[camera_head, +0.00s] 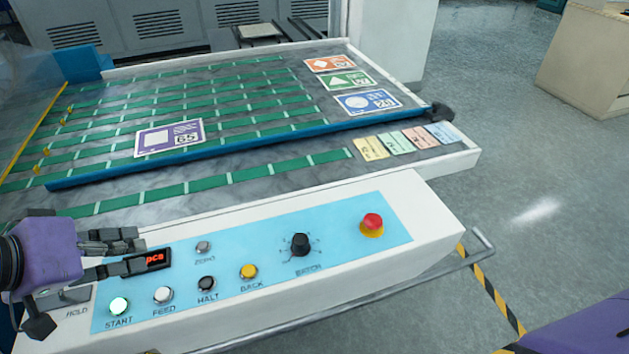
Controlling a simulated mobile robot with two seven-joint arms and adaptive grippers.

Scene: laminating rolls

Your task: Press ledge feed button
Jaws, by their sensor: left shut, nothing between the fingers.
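The FEED button (162,295) is a pale round push button on the light blue control panel (340,225) along the machine's front ledge. It stands between the whitish START button (118,306) on its left and the dark HALT button (207,283) on its right. My left gripper (142,252) comes in from the left, shut and empty. Its dark fingers lie over the panel's left part, above the FEED button in the picture and apart from it. They partly cover the small red-lettered display (157,259). My right gripper is out of view; only a purple part of my arm shows at lower right.
The panel also has a grey ZERO button (203,246), a yellow BACK button (248,271), a black BATCH knob (300,244) and a red mushroom button (371,225). Behind lies the green-striped bed with a blue bar (260,145) and printed cards. A rail runs along the front.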

